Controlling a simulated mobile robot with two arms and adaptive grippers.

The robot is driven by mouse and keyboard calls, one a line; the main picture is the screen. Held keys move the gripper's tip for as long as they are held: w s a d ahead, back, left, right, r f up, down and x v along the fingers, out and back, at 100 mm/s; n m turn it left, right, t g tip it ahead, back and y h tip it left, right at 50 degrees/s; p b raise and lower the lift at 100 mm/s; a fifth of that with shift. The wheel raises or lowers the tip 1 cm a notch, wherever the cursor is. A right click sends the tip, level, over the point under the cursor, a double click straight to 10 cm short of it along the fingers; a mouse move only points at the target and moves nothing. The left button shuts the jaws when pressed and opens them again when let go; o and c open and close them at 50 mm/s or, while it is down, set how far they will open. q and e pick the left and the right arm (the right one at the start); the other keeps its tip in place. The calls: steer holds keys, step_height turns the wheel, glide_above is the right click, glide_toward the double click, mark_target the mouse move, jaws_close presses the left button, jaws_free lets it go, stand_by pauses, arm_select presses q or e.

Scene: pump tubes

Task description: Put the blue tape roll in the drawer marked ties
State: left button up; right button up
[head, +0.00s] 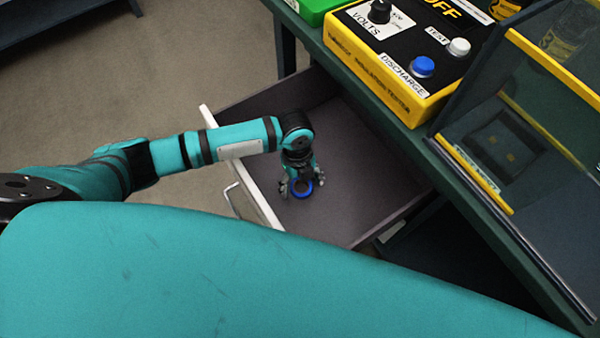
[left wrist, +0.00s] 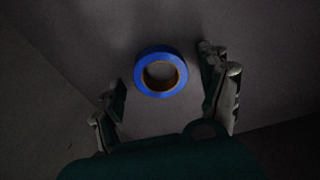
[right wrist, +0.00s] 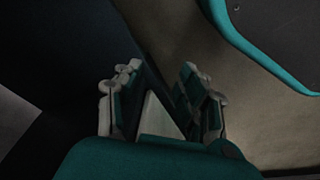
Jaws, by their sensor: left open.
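The blue tape roll (head: 303,188) lies inside the open drawer (head: 352,150), on its dark floor. In the left wrist view the blue tape roll (left wrist: 160,72) lies flat, its brown core showing. My left gripper (head: 299,188) points down into the drawer above the roll. In the left wrist view my left gripper (left wrist: 170,92) is open, with its fingers apart on either side of the roll and not touching it. My right gripper (right wrist: 160,85) shows in its own wrist view with its fingers apart and nothing between them. No drawer label is readable.
The drawer's white front (head: 262,205) with a handle faces left. The bench above holds a yellow insulation tester (head: 400,70), a green case (head: 310,8) and a clear-panelled box with yellow edges (head: 510,140). Open floor (head: 190,60) lies left of the drawer.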

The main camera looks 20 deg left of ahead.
mark_target(298, 181)
arm_select(q)
step_height(298, 181, up, 12)
steer(key=w+a+p, duration=0.1)
steer(key=p, duration=0.1)
arm_select(e)
steer(key=s+f, duration=0.5)
steer(key=f, duration=0.2)
steer(key=shift+s+d+f+g, duration=0.15)
steer(key=shift+s+d+g, duration=0.15)
steer(key=shift+s+d, duration=0.1)
